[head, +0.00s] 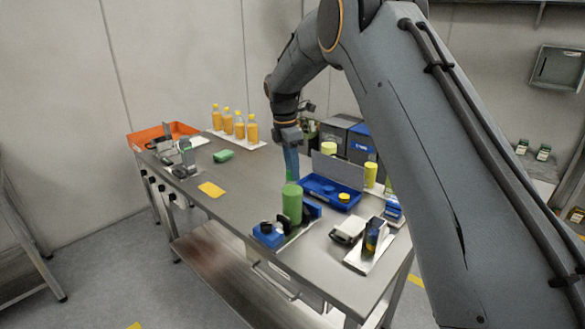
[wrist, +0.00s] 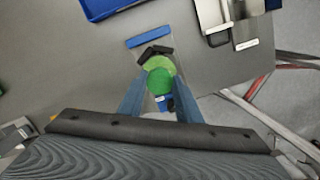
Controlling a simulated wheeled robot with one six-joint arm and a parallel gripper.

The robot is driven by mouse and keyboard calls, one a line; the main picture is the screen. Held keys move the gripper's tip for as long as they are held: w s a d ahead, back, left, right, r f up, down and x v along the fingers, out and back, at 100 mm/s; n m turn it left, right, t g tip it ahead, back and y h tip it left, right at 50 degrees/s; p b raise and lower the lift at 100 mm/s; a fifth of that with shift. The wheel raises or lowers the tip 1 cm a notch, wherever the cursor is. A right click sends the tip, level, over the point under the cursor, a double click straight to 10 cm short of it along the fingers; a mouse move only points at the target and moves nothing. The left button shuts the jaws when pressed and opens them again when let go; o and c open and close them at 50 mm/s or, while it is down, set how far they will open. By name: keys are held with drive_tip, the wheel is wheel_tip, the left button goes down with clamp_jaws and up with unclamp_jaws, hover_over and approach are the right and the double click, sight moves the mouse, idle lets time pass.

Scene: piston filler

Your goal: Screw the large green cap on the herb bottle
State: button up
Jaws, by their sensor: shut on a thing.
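My gripper (wrist: 161,80) shows two blue fingers in the wrist view, shut on the large green cap (wrist: 161,82). The lighter green herb bottle (wrist: 157,62) shows just past the cap, partly covered by it. In the head view the bottle (head: 291,204) stands upright as a tall green cylinder in a blue clamp (head: 267,236) with dark jaws. My gripper (head: 291,180) points straight down at the top of the bottle there. I cannot tell the cap from the bottle in the head view, nor whether the two touch.
A blue open case (head: 322,192) lies behind the clamp, with a yellow lid (head: 344,197) in it. Several orange bottles (head: 239,127) and an orange tray (head: 139,137) are at the back. The table's front left (head: 240,215) is bare.

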drive_tip(key=m, duration=0.7)
drive_tip(key=shift+g, duration=0.4)
drive_tip(key=o, duration=1.1)
drive_tip(key=n, duration=0.3)
drive_tip(key=shift+n+p, duration=0.3)
drive_tip(key=n, duration=0.3)
drive_tip(key=shift+n+t+p, duration=0.3)
drive_tip(key=shift+n+t, duration=0.1)
drive_tip(key=n, duration=0.3)
drive_tip(key=shift+n, duration=0.3)
drive_tip(key=n+p, duration=0.1)
drive_tip(key=n, duration=0.3)
drive_tip(key=shift+t+y, duration=0.3)
drive_tip(key=shift+t, duration=0.1)
